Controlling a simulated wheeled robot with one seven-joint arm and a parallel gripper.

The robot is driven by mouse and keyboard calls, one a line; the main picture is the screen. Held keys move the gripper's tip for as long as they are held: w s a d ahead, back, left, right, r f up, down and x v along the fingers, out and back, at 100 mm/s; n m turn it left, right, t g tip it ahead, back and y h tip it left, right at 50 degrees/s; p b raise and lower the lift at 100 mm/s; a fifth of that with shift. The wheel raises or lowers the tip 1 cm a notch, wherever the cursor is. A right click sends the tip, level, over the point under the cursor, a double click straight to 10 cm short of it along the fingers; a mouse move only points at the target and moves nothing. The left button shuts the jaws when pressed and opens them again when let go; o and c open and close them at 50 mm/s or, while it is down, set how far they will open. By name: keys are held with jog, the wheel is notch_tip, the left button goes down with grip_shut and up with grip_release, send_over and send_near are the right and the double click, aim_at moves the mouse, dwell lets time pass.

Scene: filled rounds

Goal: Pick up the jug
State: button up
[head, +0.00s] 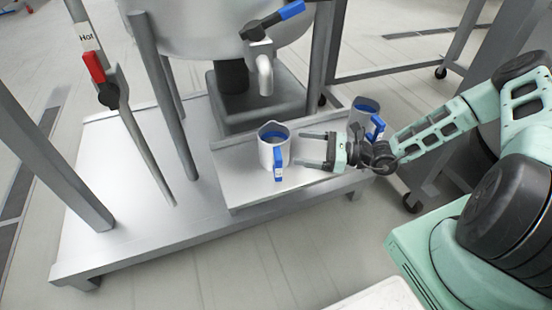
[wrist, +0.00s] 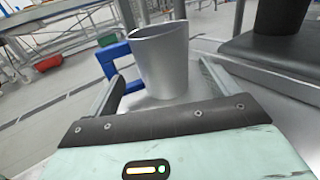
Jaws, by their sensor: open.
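A metal jug (head: 270,151) with a blue inside and a blue handle stands upright on a raised metal plate (head: 235,190) under the kettle spout. In the wrist view the jug (wrist: 163,65) is straight ahead, between the lines of the fingers, with its blue handle (wrist: 113,58) on the left. My gripper (head: 312,150) is open and empty, just right of the jug in the head view. The fingers point at the jug and appear short of it. A second similar jug (head: 365,110) stands behind my wrist, partly hidden.
A large steel kettle (head: 200,35) with a spout (head: 265,75) hangs above and behind the jug. Metal legs (head: 165,95) rise left of the jug. A red-handled hot pipe (head: 95,68) is at far left. The platform's left part is clear.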

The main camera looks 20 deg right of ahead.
aim_at(274, 138)
jog(key=b+x, duration=0.1)
jog(key=x, duration=0.3)
jog(key=shift+w+a, duration=0.1)
jog(key=shift+a, duration=0.15)
jog(key=shift+b+x, duration=1.2)
jog(key=shift+x, duration=1.45)
jog(key=shift+f, duration=0.15)
jog(key=c, duration=0.9)
